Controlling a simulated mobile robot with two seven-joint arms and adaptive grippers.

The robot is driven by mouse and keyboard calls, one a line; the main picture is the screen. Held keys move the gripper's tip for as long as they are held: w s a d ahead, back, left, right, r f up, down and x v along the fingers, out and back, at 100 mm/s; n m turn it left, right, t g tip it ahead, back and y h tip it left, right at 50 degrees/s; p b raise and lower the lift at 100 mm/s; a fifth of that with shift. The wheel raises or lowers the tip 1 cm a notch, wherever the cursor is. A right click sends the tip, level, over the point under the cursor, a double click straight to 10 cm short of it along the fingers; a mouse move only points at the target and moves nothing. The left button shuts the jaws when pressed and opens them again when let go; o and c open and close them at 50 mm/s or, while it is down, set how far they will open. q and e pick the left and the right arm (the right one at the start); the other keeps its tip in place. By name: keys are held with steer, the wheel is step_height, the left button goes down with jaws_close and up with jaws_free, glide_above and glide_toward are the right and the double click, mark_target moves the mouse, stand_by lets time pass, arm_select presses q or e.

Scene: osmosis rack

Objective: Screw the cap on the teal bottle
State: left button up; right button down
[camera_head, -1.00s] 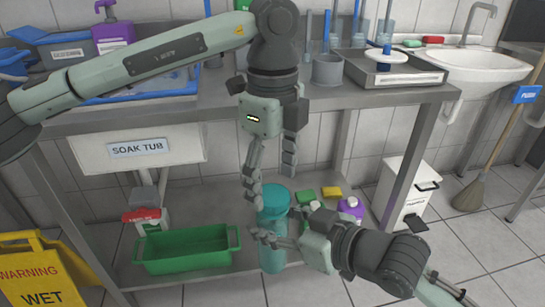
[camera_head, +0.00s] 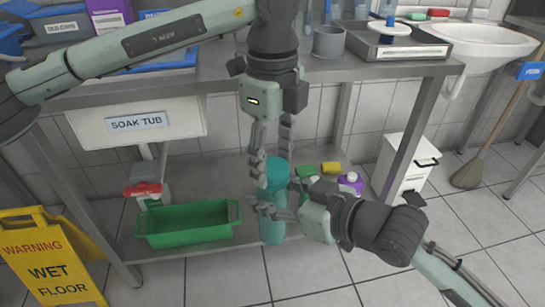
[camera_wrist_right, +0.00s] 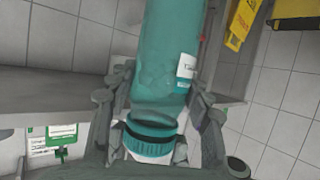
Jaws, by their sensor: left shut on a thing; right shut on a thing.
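The teal bottle (camera_head: 272,226) stands upright in front of the steel bench. Its teal top (camera_head: 276,172), where the cap is, lies between the fingers of my left gripper (camera_head: 270,166), which reaches down from above and is shut on it. My right gripper (camera_head: 272,209) comes in from the right and is shut on the bottle's body below the top. In the right wrist view the bottle (camera_wrist_right: 165,60) runs between the right gripper's fingers (camera_wrist_right: 160,100), with a dark ring and a pale part below. How the cap sits on the neck cannot be told.
A green bin (camera_head: 188,222) stands on the lower shelf left of the bottle. Behind the right gripper are a purple bottle (camera_head: 350,183) and a yellow item (camera_head: 331,168). A yellow wet-floor sign (camera_head: 45,258) stands at the left. The bench edge (camera_head: 380,73) passes behind my left gripper.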

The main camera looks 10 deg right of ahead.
arm_select(q)
steer(key=m, duration=1.6)
steer(key=shift+m, duration=0.4)
steer(key=m, duration=1.4)
steer(key=shift+m, duration=0.3)
steer(key=m, duration=0.5)
steer(key=shift+f, duration=0.1)
steer(key=m, duration=0.7)
steer(key=o, duration=1.3)
